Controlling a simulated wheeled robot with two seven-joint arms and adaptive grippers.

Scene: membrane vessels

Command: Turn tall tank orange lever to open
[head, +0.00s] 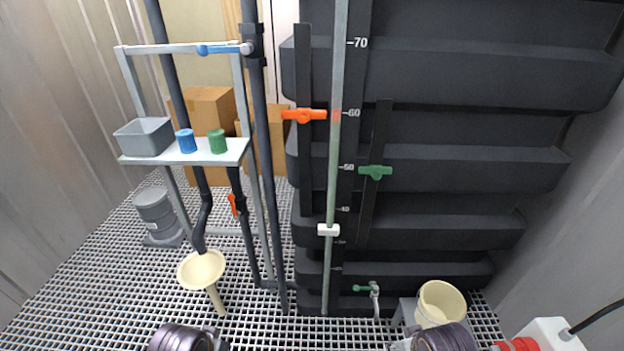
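The tall dark ribbed tank (450,70) fills the middle and right of the head view. An orange lever (304,115) sits on a vertical dark pipe at the tank's left side, near the 60 mark of the scale. Its handle lies about horizontal, across the pipe. A second, smaller orange lever (234,205) is on a black pipe lower left and stands nearly upright. Dark rounded parts of my arms show at the bottom edge, left and right. No gripper fingers are visible, and nothing of mine touches either orange lever.
A green lever (376,172) and a green tap (366,289) are on the tank. A blue lever (224,49) tops the rack, whose shelf (190,158) holds a grey bin and blue and green cups. A cream funnel (201,269) and bucket (441,301) stand low in front.

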